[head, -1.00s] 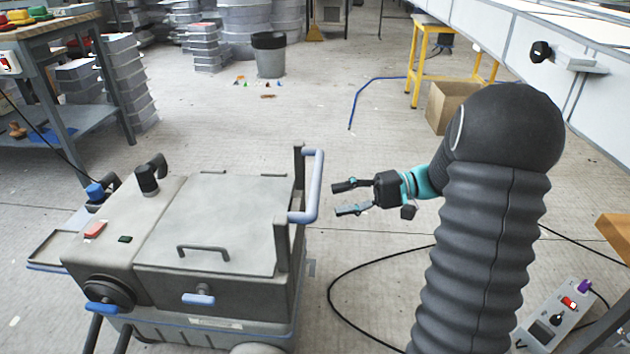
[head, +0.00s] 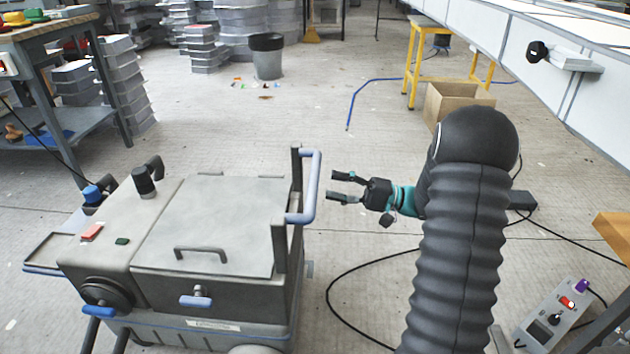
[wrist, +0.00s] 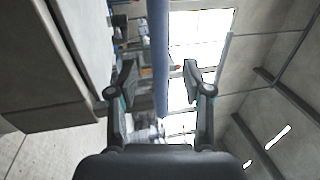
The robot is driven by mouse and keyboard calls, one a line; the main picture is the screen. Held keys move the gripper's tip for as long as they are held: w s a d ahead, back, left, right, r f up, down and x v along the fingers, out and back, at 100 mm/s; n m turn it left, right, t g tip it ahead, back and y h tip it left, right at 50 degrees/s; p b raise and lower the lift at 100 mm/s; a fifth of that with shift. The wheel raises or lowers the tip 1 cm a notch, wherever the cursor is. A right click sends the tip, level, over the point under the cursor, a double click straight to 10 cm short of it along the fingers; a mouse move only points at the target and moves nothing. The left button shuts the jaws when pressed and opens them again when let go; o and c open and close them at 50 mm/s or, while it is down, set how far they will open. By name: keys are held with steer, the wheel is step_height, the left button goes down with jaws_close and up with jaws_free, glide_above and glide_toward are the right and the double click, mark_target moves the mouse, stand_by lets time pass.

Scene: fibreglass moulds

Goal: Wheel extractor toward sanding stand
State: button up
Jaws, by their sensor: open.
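The extractor is a grey wheeled cart (head: 215,222) with a flat lid, standing at the lower left of the head view. Its upright blue handle (head: 312,180) is on its right side. My gripper (head: 337,186) is open and empty, just right of the handle, fingers pointing left towards it. In the wrist view the blue handle bar (wrist: 159,60) runs between the open fingers of my gripper (wrist: 160,72), apparently beyond the tips. I cannot tell for sure which thing is the sanding stand; a yellow stand (head: 413,75) is at the back right.
A black hose or cable (head: 335,285) loops on the floor right of the cart. A workbench (head: 60,40) stands at left, a grey bin (head: 268,62) behind, and a cardboard box (head: 455,98) by the yellow stand. The middle floor is mostly clear.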

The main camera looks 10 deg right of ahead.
mark_target(315, 182)
steer(key=x, duration=0.5)
steer(key=shift+w+a+r, duration=0.15)
steer(key=shift+a, duration=0.15)
jaws_close()
